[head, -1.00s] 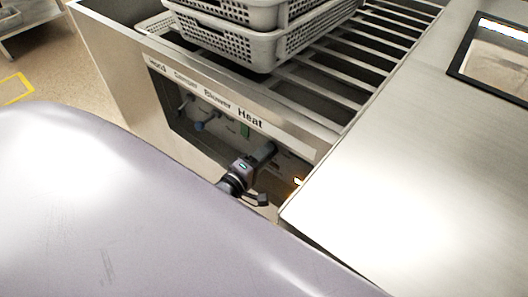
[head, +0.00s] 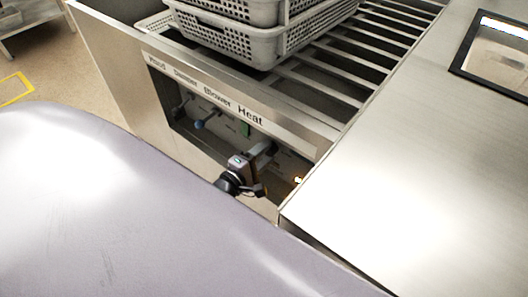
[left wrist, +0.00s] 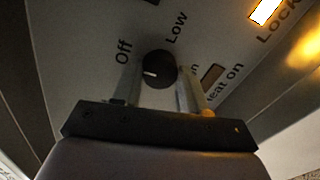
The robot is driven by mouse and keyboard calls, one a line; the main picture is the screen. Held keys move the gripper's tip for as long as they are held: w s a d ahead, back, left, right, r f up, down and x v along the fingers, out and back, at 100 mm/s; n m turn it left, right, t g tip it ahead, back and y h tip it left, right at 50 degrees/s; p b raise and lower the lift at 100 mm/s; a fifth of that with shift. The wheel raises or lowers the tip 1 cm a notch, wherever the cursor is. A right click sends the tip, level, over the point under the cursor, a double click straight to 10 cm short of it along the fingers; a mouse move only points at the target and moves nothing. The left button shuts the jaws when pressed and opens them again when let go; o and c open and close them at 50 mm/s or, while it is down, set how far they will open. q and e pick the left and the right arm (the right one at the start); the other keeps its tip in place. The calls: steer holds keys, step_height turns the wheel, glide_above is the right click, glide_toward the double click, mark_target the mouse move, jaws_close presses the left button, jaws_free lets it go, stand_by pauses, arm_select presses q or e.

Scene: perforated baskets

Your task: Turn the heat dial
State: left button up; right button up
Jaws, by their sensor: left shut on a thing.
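The heat dial (left wrist: 158,69) is a round black knob with a white pointer mark, on a grey panel in the left wrist view. "Off" is printed to its left and "Low" above it. The pointer faces left and slightly down, below the "Off" label. My left gripper (left wrist: 158,82) has one finger on each side of the dial, shut on it. In the head view my left gripper (head: 262,160) reaches into the recessed panel below the "Heat" label (head: 250,116); the dial is hidden there. My right gripper is not in view.
Grey perforated baskets (head: 265,50) stand on the slatted rack above. A steel surface (head: 420,180) lies right.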

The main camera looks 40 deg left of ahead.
arm_select(q)
steer(key=o, duration=1.1)
steer(key=shift+c, duration=0.2)
steer(key=shift+s, duration=0.1)
steer(key=s, duration=0.7)
steer(key=shift+a+r+p, duration=0.2)
steer(key=shift+a+p, duration=0.1)
steer(key=shift+p, duration=0.15)
